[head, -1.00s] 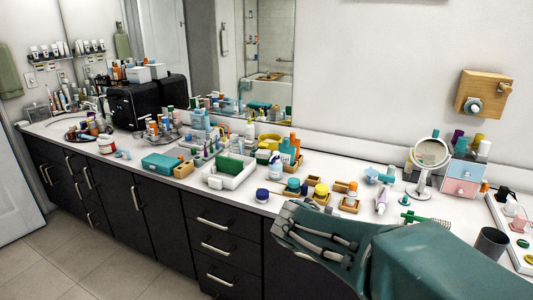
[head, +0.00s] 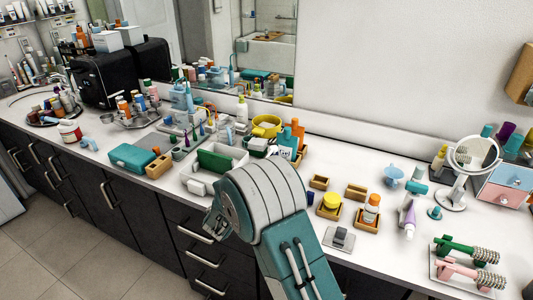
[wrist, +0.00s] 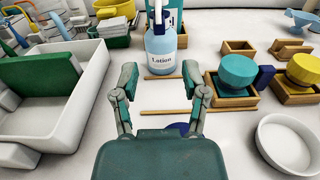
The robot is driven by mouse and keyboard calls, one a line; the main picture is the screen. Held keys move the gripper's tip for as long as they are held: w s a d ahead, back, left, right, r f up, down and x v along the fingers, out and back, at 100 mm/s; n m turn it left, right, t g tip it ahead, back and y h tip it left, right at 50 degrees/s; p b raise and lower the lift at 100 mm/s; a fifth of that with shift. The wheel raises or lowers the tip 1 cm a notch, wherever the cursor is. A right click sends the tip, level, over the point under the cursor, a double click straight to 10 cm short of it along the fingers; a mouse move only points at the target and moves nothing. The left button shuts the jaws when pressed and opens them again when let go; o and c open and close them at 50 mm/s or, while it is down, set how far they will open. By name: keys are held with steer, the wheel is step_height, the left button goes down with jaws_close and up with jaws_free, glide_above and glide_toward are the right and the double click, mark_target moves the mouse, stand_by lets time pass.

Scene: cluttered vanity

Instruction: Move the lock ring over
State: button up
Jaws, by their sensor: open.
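I cannot make out for certain which thing is the lock ring. A round white ring-like dish (wrist: 289,144) lies at the lower right of the wrist view, right of my gripper. A blue round thing (wrist: 180,127) is mostly hidden behind my gripper's body. My gripper (wrist: 163,92) is open and empty, its two fingers spread above the counter. A lotion bottle (wrist: 161,50) stands beyond the fingertips, between them in the picture. In the head view my arm covers the counter's front edge and hides this spot.
A white tray with a green block (wrist: 50,82) is left of my gripper. Wooden trays hold a teal-lidded jar (wrist: 237,73) and a yellow-lidded jar (wrist: 303,72) on the right.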

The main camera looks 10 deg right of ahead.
steer(key=x, duration=1)
steer(key=shift+w+d, duration=0.15)
steer(key=shift+w, duration=0.2)
jaws_close()
